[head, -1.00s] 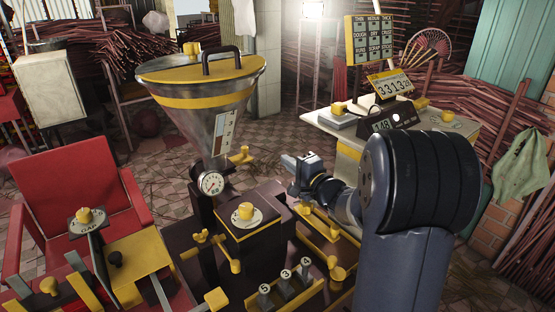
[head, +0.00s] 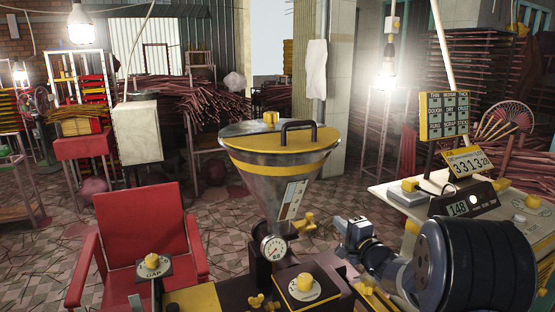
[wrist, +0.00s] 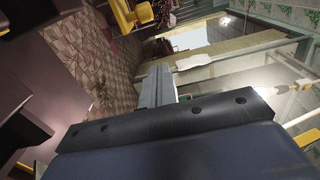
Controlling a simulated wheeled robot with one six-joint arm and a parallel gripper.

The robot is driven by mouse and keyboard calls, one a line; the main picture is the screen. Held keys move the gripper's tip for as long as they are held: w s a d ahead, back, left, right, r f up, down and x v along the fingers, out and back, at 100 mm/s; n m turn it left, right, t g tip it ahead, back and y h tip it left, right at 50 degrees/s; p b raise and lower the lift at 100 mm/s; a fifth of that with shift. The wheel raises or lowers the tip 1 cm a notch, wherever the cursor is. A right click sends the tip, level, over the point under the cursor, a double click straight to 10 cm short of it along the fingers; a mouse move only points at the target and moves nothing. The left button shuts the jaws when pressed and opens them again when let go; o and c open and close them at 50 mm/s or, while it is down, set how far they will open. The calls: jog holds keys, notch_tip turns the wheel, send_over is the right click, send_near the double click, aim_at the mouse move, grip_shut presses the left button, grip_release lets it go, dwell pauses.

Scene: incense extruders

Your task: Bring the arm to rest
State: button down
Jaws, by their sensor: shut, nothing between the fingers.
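My gripper (head: 345,224) is in the lower right of the head view, at the end of my dark blue arm, to the right of the metal hopper. It also shows in the wrist view (wrist: 158,72), its two grey fingers together with nothing between them. It appears held in the air beside the extruder machine, apart from its yellow knobs. My arm is folded, with the large dark joint close to the camera at the right.
The hopper (head: 276,185) with a yellow lid stands over the extruder, above a round gauge (head: 274,248). A red armchair (head: 140,240) is at the left. Tiled floor lies open behind.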

jog(key=a, duration=0.1)
jog(key=w+a+p, duration=0.1)
jog(key=a, duration=0.1)
jog(key=w+a+p, duration=0.1)
jog(key=a, duration=0.1)
dwell(0.4)
